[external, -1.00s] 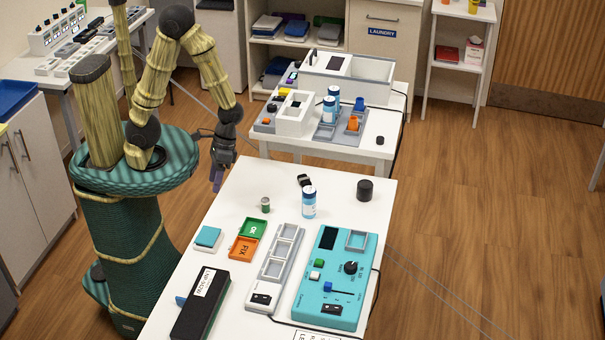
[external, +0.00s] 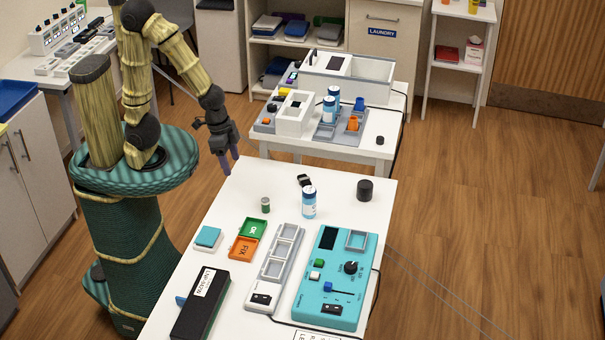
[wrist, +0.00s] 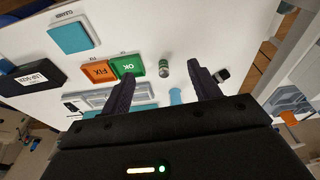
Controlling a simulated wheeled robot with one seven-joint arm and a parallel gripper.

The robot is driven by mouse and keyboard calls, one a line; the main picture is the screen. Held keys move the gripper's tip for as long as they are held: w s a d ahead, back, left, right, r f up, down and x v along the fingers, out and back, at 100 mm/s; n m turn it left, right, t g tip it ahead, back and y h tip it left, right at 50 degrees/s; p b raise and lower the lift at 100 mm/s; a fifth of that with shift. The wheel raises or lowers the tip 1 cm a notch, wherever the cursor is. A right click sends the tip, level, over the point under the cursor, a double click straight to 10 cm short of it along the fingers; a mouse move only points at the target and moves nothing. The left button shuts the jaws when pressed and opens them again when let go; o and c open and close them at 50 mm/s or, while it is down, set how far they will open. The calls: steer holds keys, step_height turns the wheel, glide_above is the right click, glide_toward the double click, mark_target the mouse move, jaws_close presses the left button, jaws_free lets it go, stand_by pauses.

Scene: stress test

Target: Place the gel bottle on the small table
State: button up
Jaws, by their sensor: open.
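A white bottle with a blue label and cap (external: 309,203), which may be the gel bottle, stands upright on the near white table (external: 345,218). A light-blue part, probably of it, shows between my fingers in the wrist view (wrist: 175,97). Two similar blue-capped bottles (external: 329,108) stand on the white table behind (external: 375,150); I cannot tell which table is the small one. My gripper (external: 226,168) is open and empty, hanging above the far left corner of the near table, left of the bottle and apart from it. Its dark fingers (wrist: 160,76) are spread in the wrist view.
A small green can (external: 265,205) stands left of the bottle, a black cylinder (external: 365,190) to its right and a small black item (external: 304,180) just behind. Green and orange trays (external: 243,245), a grey-white rack (external: 275,267) and a teal device (external: 335,280) fill the front.

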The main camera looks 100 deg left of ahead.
mark_target(309, 197)
step_height(309, 197, down, 6)
steer(key=d+n+g+h, duration=0.2)
steer(key=n+g+h, duration=0.2)
steer(key=n, duration=0.2)
steer(key=w+n+t+h, duration=0.2)
steer(key=w+n+h, duration=0.1)
steer(key=n, duration=0.1)
steer(key=w+f+n+t+h+b, duration=0.1)
steer(key=w+n+t+h, duration=0.1)
steer(key=w+n+h, duration=0.1)
steer(key=w+f+n+t+h+b, duration=0.1)
steer(key=w+n+t+h, duration=0.1)
steer(key=w+n, duration=0.3)
steer(key=shift+n+h, duration=0.5)
steer(key=shift+h, duration=0.2)
steer(key=w+a+n+t, duration=0.2)
steer(key=a+t, duration=0.1)
steer(key=w+a+n+t, duration=0.2)
steer(key=n, duration=0.1)
steer(key=w+a+f+n+t, duration=0.1)
steer(key=w+a+n+t, duration=0.1)
steer(key=w+a+t, duration=0.1)
steer(key=shift+w+a+t+y, duration=0.1)
steer(key=shift+a+t+y, duration=0.2)
steer(key=shift+a+y, duration=0.1)
steer(key=shift+d, duration=0.15)
steer(key=shift+x, duration=1.15)
